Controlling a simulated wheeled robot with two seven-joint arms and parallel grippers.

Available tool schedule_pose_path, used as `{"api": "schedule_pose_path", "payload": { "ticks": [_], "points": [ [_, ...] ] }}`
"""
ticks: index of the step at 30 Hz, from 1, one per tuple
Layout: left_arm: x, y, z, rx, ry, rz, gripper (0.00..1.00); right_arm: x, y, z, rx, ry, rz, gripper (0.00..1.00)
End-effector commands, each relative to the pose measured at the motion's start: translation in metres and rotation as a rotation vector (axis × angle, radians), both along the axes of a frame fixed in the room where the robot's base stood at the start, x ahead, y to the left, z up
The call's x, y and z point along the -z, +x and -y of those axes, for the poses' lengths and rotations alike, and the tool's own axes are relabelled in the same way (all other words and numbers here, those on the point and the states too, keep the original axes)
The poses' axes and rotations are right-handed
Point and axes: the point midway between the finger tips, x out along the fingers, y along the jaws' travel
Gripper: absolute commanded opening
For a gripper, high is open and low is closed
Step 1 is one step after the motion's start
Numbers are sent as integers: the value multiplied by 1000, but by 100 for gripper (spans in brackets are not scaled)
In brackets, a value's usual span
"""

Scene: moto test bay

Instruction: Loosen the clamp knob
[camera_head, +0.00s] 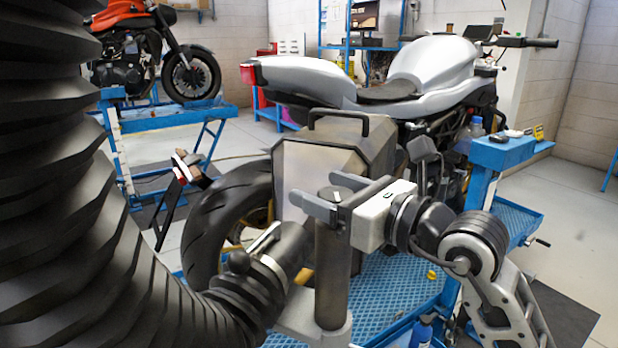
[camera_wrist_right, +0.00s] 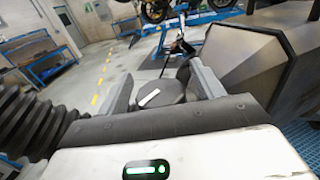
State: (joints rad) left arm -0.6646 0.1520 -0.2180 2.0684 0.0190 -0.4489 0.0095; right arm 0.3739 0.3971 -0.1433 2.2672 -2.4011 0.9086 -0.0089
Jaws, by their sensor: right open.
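The clamp knob (camera_head: 337,193) is a dark, round cap on top of an upright grey post (camera_head: 332,265). In the right wrist view the knob (camera_wrist_right: 163,92) shows a white bar mark across its top. My right gripper (camera_head: 322,188) is open, its two fingers reaching level from the right around the post top. In the wrist view the fingers (camera_wrist_right: 162,72) stand on either side of the knob; I cannot tell whether they touch it. The near finger hides part of the knob in the head view. My left gripper is not in view.
A large black corrugated hose (camera_head: 90,220) fills the left, its nozzle (camera_head: 265,262) close beside the post. A metal box (camera_head: 310,165) with a handle stands just behind. A silver motorcycle (camera_head: 430,75) stands on the blue lift (camera_head: 385,290). An orange motorcycle (camera_head: 125,65) is farther back.

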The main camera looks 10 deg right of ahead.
Motion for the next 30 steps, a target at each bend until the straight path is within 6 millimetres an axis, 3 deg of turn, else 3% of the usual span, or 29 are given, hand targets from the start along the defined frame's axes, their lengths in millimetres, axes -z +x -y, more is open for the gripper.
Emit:
{"api": "schedule_pose_path", "payload": {
  "ticks": [11,16,30],
  "points": [
    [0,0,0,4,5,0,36,0,1,-1,5,0,0,67],
    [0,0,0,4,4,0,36,0,1,-1,5,0,0,22],
    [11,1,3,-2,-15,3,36,3,1,-1,-77,-2,1,22]
  ]
}}
